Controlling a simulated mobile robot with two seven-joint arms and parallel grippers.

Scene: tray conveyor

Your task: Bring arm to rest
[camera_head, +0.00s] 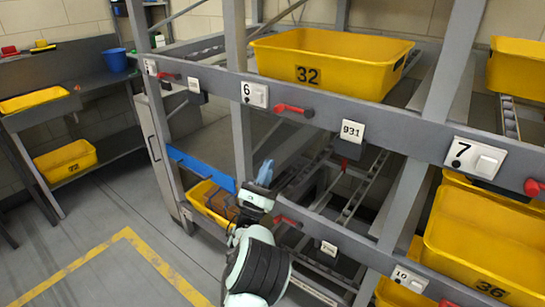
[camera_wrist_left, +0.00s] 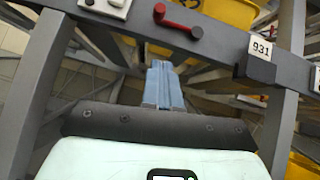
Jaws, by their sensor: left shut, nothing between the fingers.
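My left arm comes up from the bottom middle in the head view. Its gripper (camera_head: 265,172) has blue fingers pointing up and away, in front of the open lower bay of the grey rack (camera_head: 205,80). In the left wrist view the gripper (camera_wrist_left: 163,85) has its blue fingers together with nothing between them. They point towards the rack's beam and appear clear of it, though the exact gap cannot be told. My right gripper is in neither view.
A yellow tray 32 (camera_head: 307,74) sits on the upper rack level. A yellow tray 36 (camera_head: 490,286) is at the lower right. Red levers (camera_head: 294,110) stick out from the beam. The floor (camera_head: 120,275) at the left is clear around yellow tape.

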